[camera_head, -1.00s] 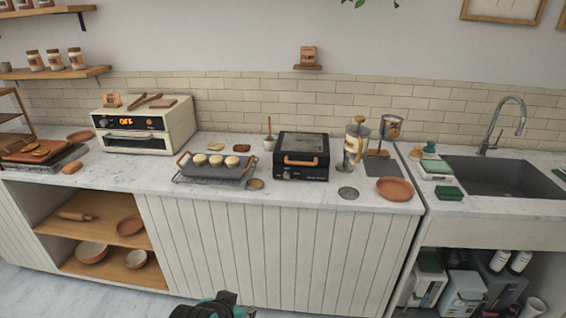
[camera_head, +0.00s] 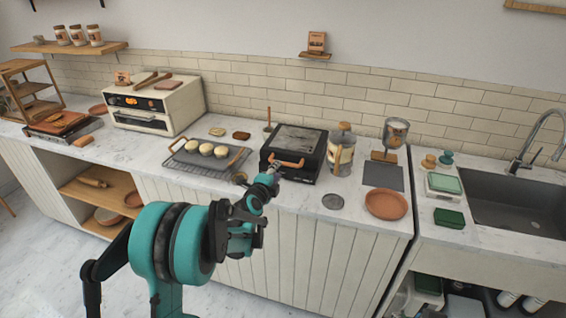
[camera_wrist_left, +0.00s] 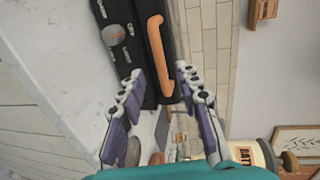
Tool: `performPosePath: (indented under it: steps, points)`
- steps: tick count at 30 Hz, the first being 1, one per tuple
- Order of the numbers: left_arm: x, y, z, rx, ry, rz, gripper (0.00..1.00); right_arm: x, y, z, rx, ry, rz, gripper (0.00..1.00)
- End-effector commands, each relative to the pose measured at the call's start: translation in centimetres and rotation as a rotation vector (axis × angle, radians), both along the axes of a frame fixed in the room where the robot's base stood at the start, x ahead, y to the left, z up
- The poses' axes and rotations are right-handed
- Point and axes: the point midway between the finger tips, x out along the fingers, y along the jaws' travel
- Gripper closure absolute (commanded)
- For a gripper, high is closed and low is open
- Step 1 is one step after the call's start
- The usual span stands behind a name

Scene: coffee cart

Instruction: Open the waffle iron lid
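The black waffle iron (camera_head: 297,139) stands on the counter with its lid shut and an orange handle (camera_head: 287,163) along its front. In the left wrist view the handle (camera_wrist_left: 160,56) lies ahead, between the lines of the two fingers, and the dark front with a round knob shows beside it. My left gripper (camera_head: 274,172) is in front of the waffle iron, close to the handle. In the left wrist view my left gripper (camera_wrist_left: 158,76) is open with nothing held. Whether it touches the handle cannot be told. My right gripper is not in view.
A rack with round pieces (camera_head: 207,157) stands left of the waffle iron. A glass jar (camera_head: 341,155), a grey lid (camera_head: 333,201) and a terracotta plate (camera_head: 386,204) are to its right. The sink (camera_head: 510,205) is farther right.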

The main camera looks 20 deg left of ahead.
Motion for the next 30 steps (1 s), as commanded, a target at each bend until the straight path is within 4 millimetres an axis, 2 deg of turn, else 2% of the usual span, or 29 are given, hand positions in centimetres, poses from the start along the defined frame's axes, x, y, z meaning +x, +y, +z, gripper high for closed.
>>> performPosePath:
  steps: [13, 18, 25, 29, 30]
  points:
    - [6.4, -0.3, -1.6, 0.007, -0.001, -0.002, 0.67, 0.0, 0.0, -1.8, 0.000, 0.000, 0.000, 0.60]
    - [7.3, -0.3, -1.6, 0.006, -0.001, -0.002, 0.67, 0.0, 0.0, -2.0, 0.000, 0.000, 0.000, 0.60]
    - [7.3, -0.3, -1.6, 0.006, -0.001, -0.002, 0.67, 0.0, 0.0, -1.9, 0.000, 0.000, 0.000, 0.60]
    - [7.3, -0.3, -1.6, 0.006, -0.001, -0.002, 1.00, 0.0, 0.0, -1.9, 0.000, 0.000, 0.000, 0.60]
    - [7.3, -0.3, -1.6, 0.006, -0.001, -0.002, 1.00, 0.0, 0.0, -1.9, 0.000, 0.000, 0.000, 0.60]
